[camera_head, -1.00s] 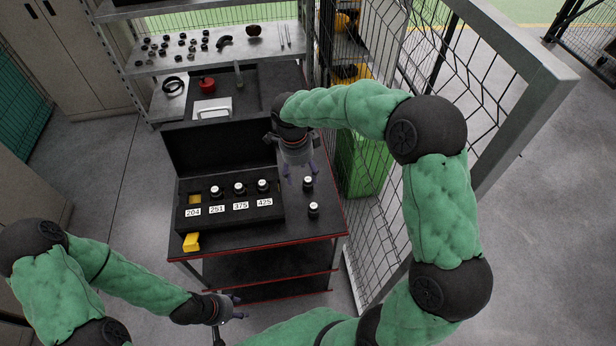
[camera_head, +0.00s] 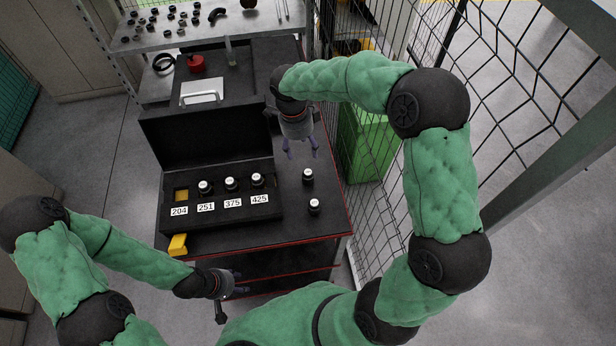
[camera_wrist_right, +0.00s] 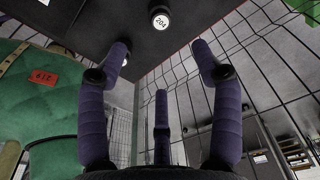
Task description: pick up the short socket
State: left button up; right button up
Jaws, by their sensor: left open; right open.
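Two small dark sockets with white tops stand upright on the bench right of the case: the farther socket (camera_head: 308,177) and the nearer socket (camera_head: 314,206). I cannot tell which is the short one. My right gripper (camera_head: 301,152) is open and empty, fingers pointing down, just behind the farther socket and apart from it. My left gripper (camera_head: 238,283) is open and empty, low in front of the bench.
An open black case (camera_head: 222,217) holds several sockets behind labels 204, 251, 375 and 425; the 204 slot (camera_head: 182,195) is empty. A yellow block (camera_head: 178,245) sits at the case's front left corner. A mesh fence (camera_head: 375,215) stands right of the bench.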

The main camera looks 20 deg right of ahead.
jog(key=b, duration=0.4)
send_near(307, 172)
jog(key=shift+a+f, duration=0.1)
jog(key=shift+f, duration=0.3)
jog(key=f, duration=0.3)
jog(key=d+f, duration=0.1)
jog(key=f, duration=0.6)
jog(key=shift+s+d+f, duration=0.25)
jog(key=shift+s+d, duration=0.05)
grip_shut()
